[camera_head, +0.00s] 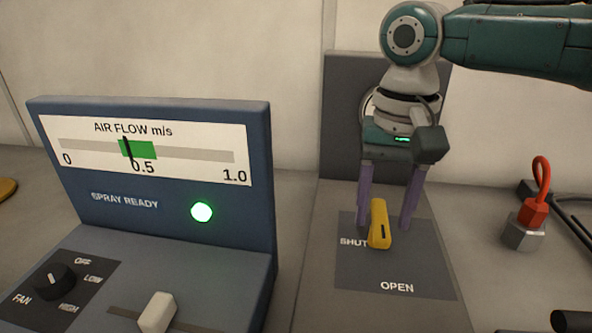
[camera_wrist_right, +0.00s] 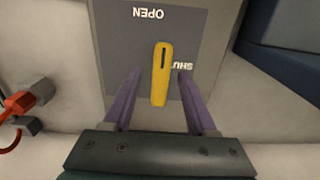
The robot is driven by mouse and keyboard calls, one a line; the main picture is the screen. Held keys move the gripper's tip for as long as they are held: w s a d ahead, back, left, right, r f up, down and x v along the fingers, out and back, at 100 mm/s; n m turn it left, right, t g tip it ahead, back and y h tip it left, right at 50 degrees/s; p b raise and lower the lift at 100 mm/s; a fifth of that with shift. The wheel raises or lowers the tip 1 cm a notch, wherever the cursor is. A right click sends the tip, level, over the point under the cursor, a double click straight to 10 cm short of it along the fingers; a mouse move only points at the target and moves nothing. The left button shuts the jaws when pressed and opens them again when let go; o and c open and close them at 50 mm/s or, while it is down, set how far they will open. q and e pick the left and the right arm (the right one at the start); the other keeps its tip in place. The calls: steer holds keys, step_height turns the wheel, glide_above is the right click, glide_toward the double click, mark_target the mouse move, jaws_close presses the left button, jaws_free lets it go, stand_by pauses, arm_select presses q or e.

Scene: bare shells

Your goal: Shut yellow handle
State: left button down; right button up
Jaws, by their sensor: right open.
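The yellow handle (camera_head: 379,224) is on a dark plate (camera_head: 430,262) marked SHUT at the left and OPEN at the front. Its free end points toward OPEN. In the right wrist view the handle (camera_wrist_right: 161,75) lies between the two purple fingers, pointing toward the OPEN label. My right gripper (camera_head: 385,222) is open and points down, one finger on each side of the handle, with gaps visible in the wrist view. I cannot tell whether either finger touches it. My left gripper is not in view.
A blue console (camera_head: 262,190) stands at the left with an air flow gauge, a lit green lamp (camera_head: 201,211), a fan knob (camera_head: 54,280) and a white slider (camera_head: 157,312). A red-looped plug (camera_head: 534,210) sits at the right. A grey upright panel (camera_head: 340,120) is behind the gripper.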

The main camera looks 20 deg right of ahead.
steer(key=shift+f, duration=0.2)
steer(key=shift+c, duration=0.3)
jaws_close()
